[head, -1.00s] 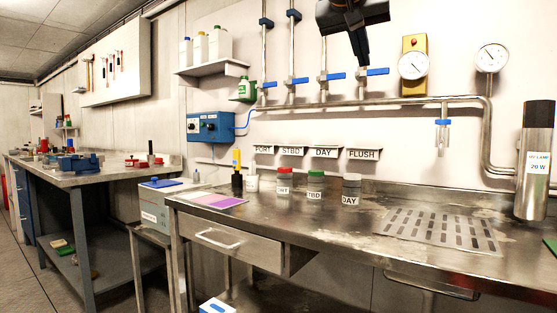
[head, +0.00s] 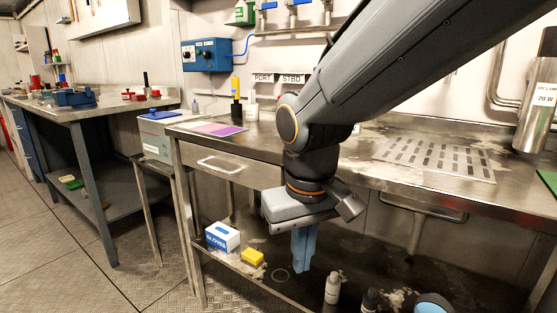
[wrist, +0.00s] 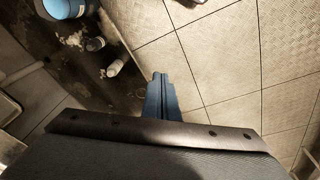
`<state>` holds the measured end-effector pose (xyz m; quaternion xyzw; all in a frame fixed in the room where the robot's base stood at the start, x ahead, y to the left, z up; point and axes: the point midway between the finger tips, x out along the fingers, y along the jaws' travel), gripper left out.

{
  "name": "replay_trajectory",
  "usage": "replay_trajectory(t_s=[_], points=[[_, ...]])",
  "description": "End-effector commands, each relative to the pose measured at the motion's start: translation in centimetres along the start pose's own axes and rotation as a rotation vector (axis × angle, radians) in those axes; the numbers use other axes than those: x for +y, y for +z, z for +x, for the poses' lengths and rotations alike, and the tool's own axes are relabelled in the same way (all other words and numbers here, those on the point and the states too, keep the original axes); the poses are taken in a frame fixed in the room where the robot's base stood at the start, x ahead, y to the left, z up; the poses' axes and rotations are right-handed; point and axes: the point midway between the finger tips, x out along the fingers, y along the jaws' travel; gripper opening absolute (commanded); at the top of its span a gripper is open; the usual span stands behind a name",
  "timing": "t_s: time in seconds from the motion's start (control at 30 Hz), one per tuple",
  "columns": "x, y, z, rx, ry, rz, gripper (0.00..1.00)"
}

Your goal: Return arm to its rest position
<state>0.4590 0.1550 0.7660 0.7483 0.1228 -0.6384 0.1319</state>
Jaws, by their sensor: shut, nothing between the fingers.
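My gripper (head: 303,262) hangs in front of the steel bench (head: 370,160), its blue fingers pointing down below the level of the bench top. The fingers are together and hold nothing. My arm reaches in from the upper right and crosses the middle of the head view, hiding part of the bench top and wall. In the wrist view the blue fingers (wrist: 160,95) show over the tiled floor (wrist: 220,50).
Under the bench a lower shelf carries a glove box (head: 222,237), a yellow sponge (head: 252,257), a white bottle (head: 333,287) and a blue-topped container (head: 435,304). A drawer (head: 225,165) faces my gripper's left. Open floor (head: 100,285) lies at the left.

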Motion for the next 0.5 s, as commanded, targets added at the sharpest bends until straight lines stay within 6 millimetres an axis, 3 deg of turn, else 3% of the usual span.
replay_trajectory(t_s=[0.03, 0.17, 0.27, 0.5], points=[[-0.7, 2.0, 1.2, -0.033, -0.02, -0.014, 0.0], [-2.2, 6.2, 3.7, -0.099, -0.069, -0.04, 0.0], [-2.2, 9.6, 5.0, -0.143, -0.101, -0.053, 0.0], [-0.9, 8.6, 1.5, -0.136, -0.082, 0.015, 0.0]])
